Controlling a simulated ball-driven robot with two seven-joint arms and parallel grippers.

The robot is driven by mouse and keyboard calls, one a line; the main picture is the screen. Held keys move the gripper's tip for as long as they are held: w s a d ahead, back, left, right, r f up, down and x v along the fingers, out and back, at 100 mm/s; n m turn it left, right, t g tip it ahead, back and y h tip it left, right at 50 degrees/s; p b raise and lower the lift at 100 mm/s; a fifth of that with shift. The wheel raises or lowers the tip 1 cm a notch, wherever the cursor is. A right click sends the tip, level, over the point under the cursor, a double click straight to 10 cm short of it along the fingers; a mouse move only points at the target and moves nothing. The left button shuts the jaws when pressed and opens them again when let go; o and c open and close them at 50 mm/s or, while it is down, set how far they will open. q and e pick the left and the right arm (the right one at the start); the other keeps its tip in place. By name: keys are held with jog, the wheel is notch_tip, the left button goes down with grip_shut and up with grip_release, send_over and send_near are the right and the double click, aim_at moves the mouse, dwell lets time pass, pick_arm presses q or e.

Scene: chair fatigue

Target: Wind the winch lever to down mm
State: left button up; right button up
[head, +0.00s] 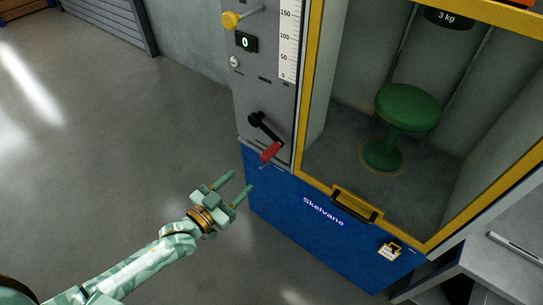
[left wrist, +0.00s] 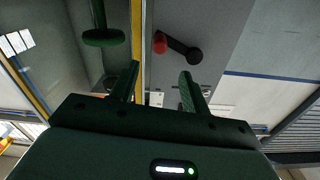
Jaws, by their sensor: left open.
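The winch lever (head: 266,130) is a black crank arm with a red handle (head: 270,152) on the grey panel of the test machine. The arm slants down and right from its black hub, with the red handle at its lower end. The lever also shows in the left wrist view (left wrist: 182,48), beyond the fingers. My left gripper (head: 242,184) is open and empty, in front of the machine, below and left of the red handle and apart from it. Its two fingers also show in the left wrist view (left wrist: 158,85). My right gripper is not in view.
A vertical scale (head: 289,40), a small display reading 0 (head: 246,42) and a yellow knob (head: 232,20) sit above the lever. The floor at left is clear.

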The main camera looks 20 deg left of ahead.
aim_at(270, 153)
pick_arm(q)
jog(key=b+x, duration=0.1)
jog(key=x, duration=0.3)
jog(key=b+x, duration=0.2)
jog(key=x, duration=0.2)
jog(key=b+x, duration=0.1)
jog(key=x, duration=0.4)
jog(key=shift+f, duration=0.25)
jog(key=shift+w+d+r+b, duration=0.2)
jog(key=shift+w+b, duration=0.1)
jog(key=shift+w, duration=0.4)
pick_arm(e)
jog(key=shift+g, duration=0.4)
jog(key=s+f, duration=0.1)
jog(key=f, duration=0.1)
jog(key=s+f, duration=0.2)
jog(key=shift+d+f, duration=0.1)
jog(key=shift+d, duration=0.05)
pick_arm(q)
grip_shut()
